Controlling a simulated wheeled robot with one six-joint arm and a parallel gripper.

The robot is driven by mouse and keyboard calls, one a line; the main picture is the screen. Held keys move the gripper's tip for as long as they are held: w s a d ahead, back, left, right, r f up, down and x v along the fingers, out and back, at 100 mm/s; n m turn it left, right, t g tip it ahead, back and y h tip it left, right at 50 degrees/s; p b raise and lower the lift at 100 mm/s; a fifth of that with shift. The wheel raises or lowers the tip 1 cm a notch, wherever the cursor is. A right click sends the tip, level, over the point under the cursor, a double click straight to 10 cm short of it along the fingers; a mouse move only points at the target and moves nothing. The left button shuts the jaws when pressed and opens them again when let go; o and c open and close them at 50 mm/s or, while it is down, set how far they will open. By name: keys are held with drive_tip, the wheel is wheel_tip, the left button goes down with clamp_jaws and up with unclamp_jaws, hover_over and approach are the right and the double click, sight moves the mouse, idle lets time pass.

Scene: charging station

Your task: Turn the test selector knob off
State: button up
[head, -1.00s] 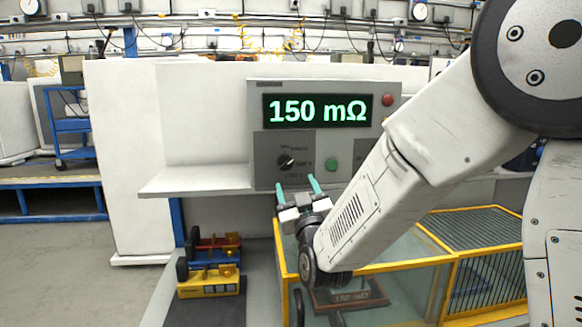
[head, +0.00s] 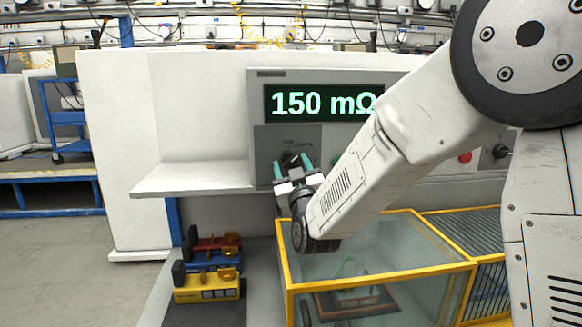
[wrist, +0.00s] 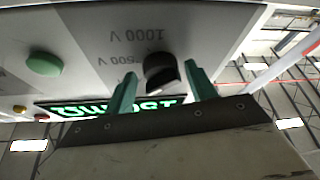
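The test selector knob (head: 289,157) is a dark round knob on the grey tester panel (head: 262,135), below the lit display (head: 318,103) reading 150 mΩ. In the wrist view the black knob (wrist: 161,72) appears upside down with the panel, near printed labels, one reading 1000 V. My gripper (head: 293,170) is open, its two teal fingers pointing up at the panel. In the wrist view the gripper (wrist: 162,92) has one finger on each side of the knob, with visible gaps. I cannot tell how far the fingertips reach around it. The knob's pointer direction is unclear.
A white shelf (head: 190,180) juts out at left. A yellow-framed glass case (head: 380,285) stands below my gripper. Coloured devices (head: 208,285) sit lower left.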

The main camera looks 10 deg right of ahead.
drive_tip(key=c, duration=0.7)
drive_tip(key=shift+o, duration=0.2)
drive_tip(key=shift+n, duration=0.4)
drive_tip(key=n+g+y, duration=0.1)
drive_tip(key=n, duration=0.2)
drive_tip(key=n+y, duration=0.2)
drive_tip(key=n, duration=0.2)
drive_tip(key=shift+d+r+g, duration=0.15)
drive_tip(key=shift+d+g, duration=0.05)
drive_tip(key=shift+g, duration=0.2)
drive_tip(key=n, duration=0.2)
drive_tip(key=n+g+y, duration=0.1)
drive_tip(key=n, duration=0.2)
drive_tip(key=shift+r+g, duration=0.1)
drive_tip(key=shift+g, duration=0.2)
drive_tip(key=shift+n+y, duration=0.3)
drive_tip(key=o, duration=1)
drive_tip(key=shift+s, duration=0.1)
drive_tip(key=shift+c, duration=0.2)
